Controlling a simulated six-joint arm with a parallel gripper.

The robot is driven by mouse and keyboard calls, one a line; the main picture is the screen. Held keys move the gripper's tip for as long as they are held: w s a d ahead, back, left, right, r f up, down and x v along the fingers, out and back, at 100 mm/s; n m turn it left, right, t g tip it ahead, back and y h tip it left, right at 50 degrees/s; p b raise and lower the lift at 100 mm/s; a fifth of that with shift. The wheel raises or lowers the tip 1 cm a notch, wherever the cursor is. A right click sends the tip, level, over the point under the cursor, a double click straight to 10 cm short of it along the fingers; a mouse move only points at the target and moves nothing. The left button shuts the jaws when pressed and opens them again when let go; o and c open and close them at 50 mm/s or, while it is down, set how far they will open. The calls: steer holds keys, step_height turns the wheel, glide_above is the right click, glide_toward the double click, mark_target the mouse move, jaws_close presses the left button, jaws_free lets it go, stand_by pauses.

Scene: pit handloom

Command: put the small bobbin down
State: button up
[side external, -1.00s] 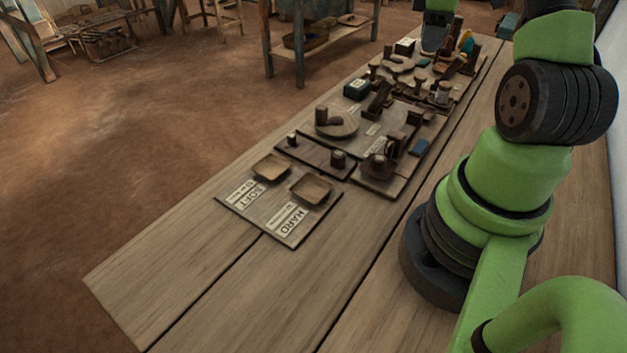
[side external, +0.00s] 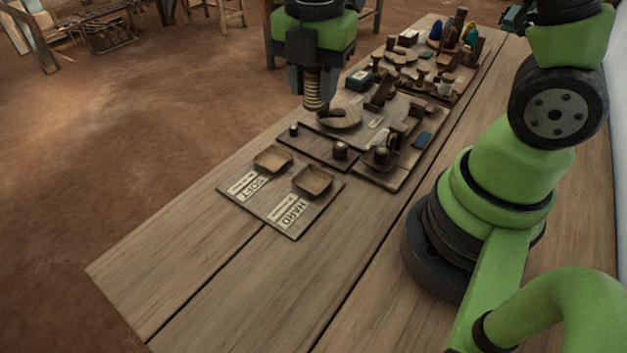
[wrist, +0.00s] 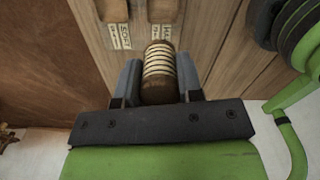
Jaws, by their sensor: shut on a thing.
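My gripper (side external: 313,92) is shut on the small bobbin (side external: 316,98), a brown spool wound with pale thread. In the wrist view the bobbin (wrist: 159,70) sits between the two fingers of my gripper (wrist: 159,82). A board carries two shallow wooden trays: one by the SOFT label (side external: 272,159) and one by the HARD label (side external: 313,181). Both look empty in the side view.
A dark board with two small pegs (side external: 318,149) lies just behind the label board. The near part of the bench (side external: 190,250) is clear.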

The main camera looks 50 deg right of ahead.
mark_target(313, 107)
steer(key=shift+n, duration=0.3)
steer(key=f, duration=0.2)
steer(key=a+f, duration=0.1)
steer(key=f, duration=0.1)
steer(key=shift+s+f, duration=0.1)
steer(key=shift+s, duration=0.15)
step_height(313, 107, down, 11)
steer(key=shift+d+f, duration=0.1)
steer(key=shift+f, duration=0.15)
steer(key=o, duration=0.9)
